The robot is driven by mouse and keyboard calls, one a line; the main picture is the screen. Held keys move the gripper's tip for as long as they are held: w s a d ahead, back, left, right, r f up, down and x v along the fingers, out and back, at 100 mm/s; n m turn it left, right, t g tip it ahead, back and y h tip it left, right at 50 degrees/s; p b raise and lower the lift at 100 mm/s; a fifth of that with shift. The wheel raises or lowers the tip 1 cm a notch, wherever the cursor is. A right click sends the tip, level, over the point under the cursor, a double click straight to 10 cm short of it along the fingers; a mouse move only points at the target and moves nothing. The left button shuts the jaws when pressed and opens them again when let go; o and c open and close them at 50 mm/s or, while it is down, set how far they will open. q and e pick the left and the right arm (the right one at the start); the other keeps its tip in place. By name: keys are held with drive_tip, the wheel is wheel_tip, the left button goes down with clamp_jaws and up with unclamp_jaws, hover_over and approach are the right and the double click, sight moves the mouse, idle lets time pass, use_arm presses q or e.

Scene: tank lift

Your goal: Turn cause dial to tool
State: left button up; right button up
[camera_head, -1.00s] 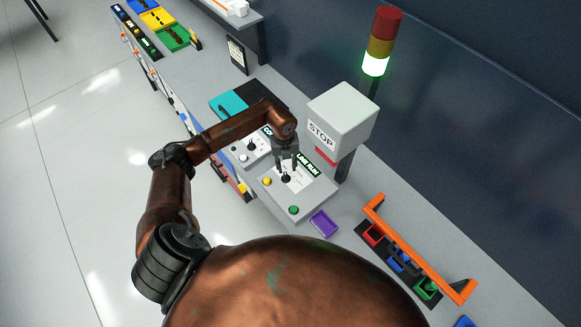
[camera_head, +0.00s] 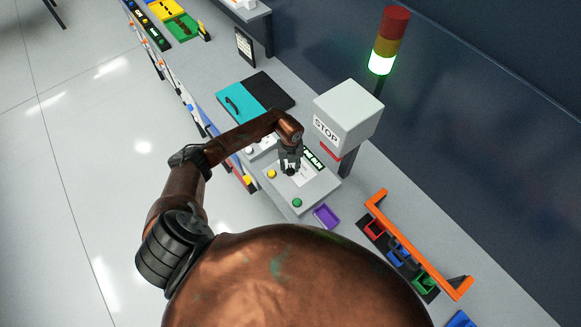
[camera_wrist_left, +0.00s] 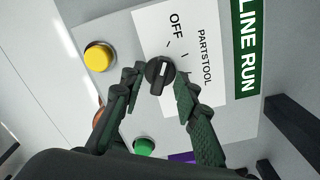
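The cause dial (camera_wrist_left: 160,74) is a small black knob on a white label marked OFF, PARTS and TOOL, on the panel headed LINE RUN. Its white mark runs nearly up and down in the wrist view, roughly toward the OFF side; its exact setting is hard to tell. My left gripper (camera_wrist_left: 157,80) is open, with one finger on each side of the dial. A gap shows at the left finger; contact at the right one is unclear. In the head view, my left gripper (camera_head: 290,170) hangs over the panel (camera_head: 315,190) and largely covers the dial. My right gripper is out of view.
A yellow button (camera_wrist_left: 100,57) and a green button (camera_wrist_left: 144,146) sit close to the left gripper. The STOP box (camera_head: 348,112) and light tower (camera_head: 388,42) stand behind the panel. A purple tray (camera_head: 326,216) lies in front, right of the panel.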

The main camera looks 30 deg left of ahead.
use_arm(q)
clamp_jaws()
idle(0.4)
drive_tip(key=m+b, duration=0.2)
drive_tip(key=shift+a+f+b, duration=0.1)
drive_tip(key=shift+f+b, duration=0.05)
drive_tip(key=shift+b, duration=0.2)
drive_tip(key=m+b, duration=1.1)
drive_tip(key=shift+m, duration=0.3)
drive_tip(key=shift+m+b, duration=0.9)
drive_tip(key=shift+m, duration=0.1)
drive_tip(key=shift+r, duration=0.2)
